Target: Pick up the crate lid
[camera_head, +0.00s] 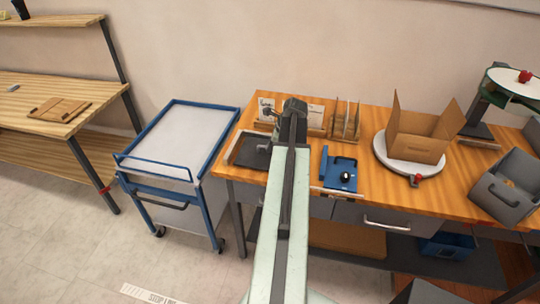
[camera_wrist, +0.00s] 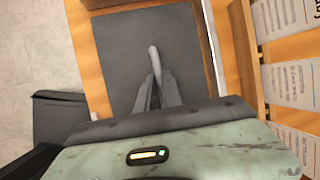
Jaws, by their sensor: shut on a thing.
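The crate lid (camera_wrist: 125,45) is a flat dark grey panel with a raised, lighter grey bar handle (camera_wrist: 153,60). My gripper (camera_wrist: 156,85) is shut on this handle, with its two dark fingers on either side of it. In the head view the lid (camera_head: 247,152) shows as a dark panel at the left end of the wooden workbench, partly hidden by my arm. The gripper's tips are hard to make out there. I cannot tell whether the lid touches the bench.
Right of my arm on the workbench (camera_head: 375,190) are a blue fixture (camera_head: 340,172), an open cardboard box (camera_head: 420,135) on a round turntable, and a grey crate (camera_head: 505,190). A card rack (camera_head: 345,122) stands behind. A blue-framed cart (camera_head: 180,140) stands left.

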